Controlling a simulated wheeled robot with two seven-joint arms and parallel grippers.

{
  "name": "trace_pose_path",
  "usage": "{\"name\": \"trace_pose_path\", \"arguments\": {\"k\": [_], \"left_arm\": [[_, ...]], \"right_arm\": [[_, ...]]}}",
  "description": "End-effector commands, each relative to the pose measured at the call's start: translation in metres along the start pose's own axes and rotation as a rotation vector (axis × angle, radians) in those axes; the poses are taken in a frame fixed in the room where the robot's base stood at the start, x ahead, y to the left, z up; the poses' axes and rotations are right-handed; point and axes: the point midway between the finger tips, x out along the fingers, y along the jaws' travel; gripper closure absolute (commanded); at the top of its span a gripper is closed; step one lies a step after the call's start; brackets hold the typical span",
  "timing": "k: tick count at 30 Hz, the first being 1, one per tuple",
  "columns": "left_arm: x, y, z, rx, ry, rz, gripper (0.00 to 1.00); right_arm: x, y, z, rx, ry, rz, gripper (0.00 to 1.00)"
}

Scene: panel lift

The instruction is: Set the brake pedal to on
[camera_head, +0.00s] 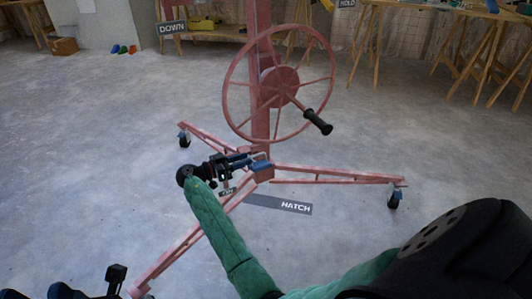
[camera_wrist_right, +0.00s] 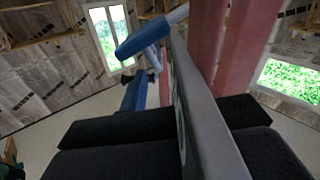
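A reddish panel lift stands on the floor, with its mast (camera_head: 261,75) and spreading legs. Blue pedal parts (camera_head: 237,160) sit low by the mast's foot. In the right wrist view a blue bar (camera_wrist_right: 150,32) on a pale metal rod shows close beside the reddish mast (camera_wrist_right: 235,45). A small sign (camera_head: 227,190), apparently reading ON, is below my right gripper (camera_head: 225,166). That gripper is low at the pedal area. A grey plate (camera_wrist_right: 205,105) seen edge-on crosses between its dark fingers; I cannot tell whether they grip anything. Dark parts at the lower left may be my left gripper (camera_head: 115,277).
A spoked handwheel (camera_head: 329,75) with a black handle (camera_head: 318,122) is above the base. A HATCH sign (camera_head: 280,204) is by the right leg. A caster (camera_head: 394,197) ends that leg. Trestle tables stand behind. Open floor lies around the lift.

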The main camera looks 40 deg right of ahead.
Motion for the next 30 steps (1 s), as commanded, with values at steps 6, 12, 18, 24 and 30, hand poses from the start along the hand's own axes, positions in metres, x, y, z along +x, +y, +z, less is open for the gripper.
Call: {"name": "trace_pose_path", "arguments": {"k": [6, 12, 18, 24, 30], "left_arm": [[-0.002, 0.0, 0.001, -0.005, 0.0, -0.002, 0.59], [-0.003, 0.001, 0.001, -0.011, 0.002, -0.004, 0.59], [-0.004, 0.001, 0.002, -0.016, 0.003, -0.006, 0.59], [-0.003, 0.001, 0.001, -0.016, 0.003, -0.007, 0.59], [-0.003, 0.001, 0.001, -0.017, 0.003, -0.007, 0.59]], "right_arm": [[0.023, 0.0, 0.001, 0.0, 0.001, 0.001, 0.69], [0.052, 0.0, 0.001, 0.0, 0.001, 0.001, 0.69], [0.071, 0.0, 0.0, -0.001, 0.0, 0.0, 0.69], [0.073, 0.0, 0.0, -0.001, -0.001, 0.0, 0.69], [0.073, 0.0, 0.0, -0.001, -0.001, 0.0, 0.95]]}}
